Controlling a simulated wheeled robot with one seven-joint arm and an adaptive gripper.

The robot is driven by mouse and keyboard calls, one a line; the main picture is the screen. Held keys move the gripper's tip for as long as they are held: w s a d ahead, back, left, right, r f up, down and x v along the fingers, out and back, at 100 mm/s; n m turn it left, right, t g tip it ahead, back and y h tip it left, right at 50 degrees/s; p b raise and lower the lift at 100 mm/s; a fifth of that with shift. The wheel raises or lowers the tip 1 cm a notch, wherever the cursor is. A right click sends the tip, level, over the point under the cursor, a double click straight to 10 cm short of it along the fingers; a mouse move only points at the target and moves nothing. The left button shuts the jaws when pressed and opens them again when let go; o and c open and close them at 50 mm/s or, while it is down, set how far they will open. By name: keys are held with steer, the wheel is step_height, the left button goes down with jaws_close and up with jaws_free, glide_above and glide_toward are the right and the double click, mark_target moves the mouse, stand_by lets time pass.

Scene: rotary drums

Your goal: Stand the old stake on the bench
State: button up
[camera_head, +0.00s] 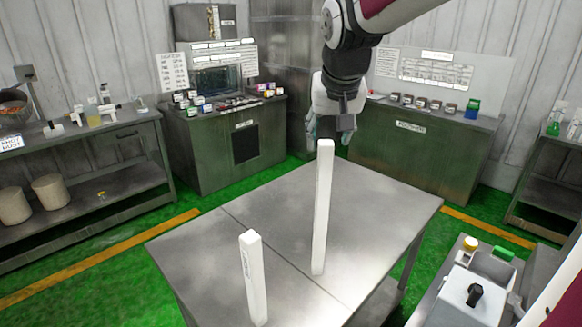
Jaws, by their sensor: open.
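Two pale square stakes stand upright on the grey metal bench (385,205). The taller stake (322,210) is near the middle of the bench top. The shorter stake (254,280) is nearer the front left and has faint marks on its side. I cannot tell by looks which one is the old stake. My gripper (330,128) points down from the top of the view, above or behind the taller stake's top. It is open, with nothing seen between its fingers. I cannot tell its exact distance from the stake.
A side bench (85,133) with jars and pots is at left. Green cabinets (225,150) with small boxes stand behind. A white machine (465,295) with a black knob is at the front right. The bench's right half is clear.

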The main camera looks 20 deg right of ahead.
steer(key=s+a+f+n+y, duration=0.1)
steer(key=s+a, duration=0.4)
steer(key=s, duration=0.6)
steer(key=s+a+f+n+y, duration=0.1)
steer(key=s+a+f+n, duration=0.2)
steer(key=s, duration=0.8)
steer(key=a, duration=0.2)
steer(key=shift+s+a, duration=0.2)
steer(key=shift+a, duration=0.15)
steer(key=shift+r, duration=0.1)
